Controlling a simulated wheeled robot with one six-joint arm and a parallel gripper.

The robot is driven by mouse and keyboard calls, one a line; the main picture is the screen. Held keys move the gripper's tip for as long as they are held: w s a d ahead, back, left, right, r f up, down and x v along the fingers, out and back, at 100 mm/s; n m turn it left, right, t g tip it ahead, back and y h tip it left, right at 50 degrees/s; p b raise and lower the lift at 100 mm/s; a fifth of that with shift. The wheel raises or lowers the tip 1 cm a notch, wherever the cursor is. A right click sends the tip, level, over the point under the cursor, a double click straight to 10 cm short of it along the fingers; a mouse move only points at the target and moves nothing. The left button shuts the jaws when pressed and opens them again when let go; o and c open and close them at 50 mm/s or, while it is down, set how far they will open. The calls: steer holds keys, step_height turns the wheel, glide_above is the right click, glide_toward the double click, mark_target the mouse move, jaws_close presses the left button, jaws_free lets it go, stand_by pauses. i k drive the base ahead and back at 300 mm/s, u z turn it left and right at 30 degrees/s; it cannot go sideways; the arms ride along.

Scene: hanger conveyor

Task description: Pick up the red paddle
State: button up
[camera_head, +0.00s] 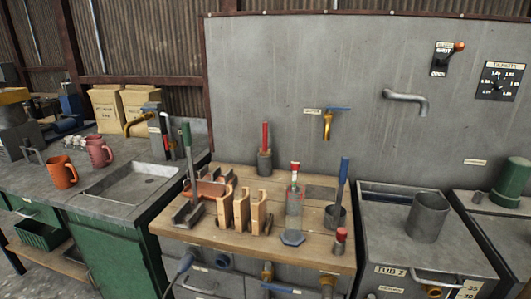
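A tool with a red handle (265,136) stands upright in a grey cup (265,163) at the back of the wooden bench top. It looks like the red paddle, though its lower end is hidden in the cup. A blue-handled tool (343,175) leans in another grey cup (335,217) at the right of the bench. A green-handled tool (187,145) stands at the left. A small red-topped piece (340,235) stands at the front right. My gripper is not in view.
Wooden hooked stands (241,210) and a clear bottle with red markings (295,200) stand in front of the red-handled tool. A blue-handled tap (328,122) juts from the wall above. Orange (62,172) and pink (98,152) mugs sit left, by a sink.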

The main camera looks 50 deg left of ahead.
mark_target(264, 152)
steer(key=u, duration=1.85)
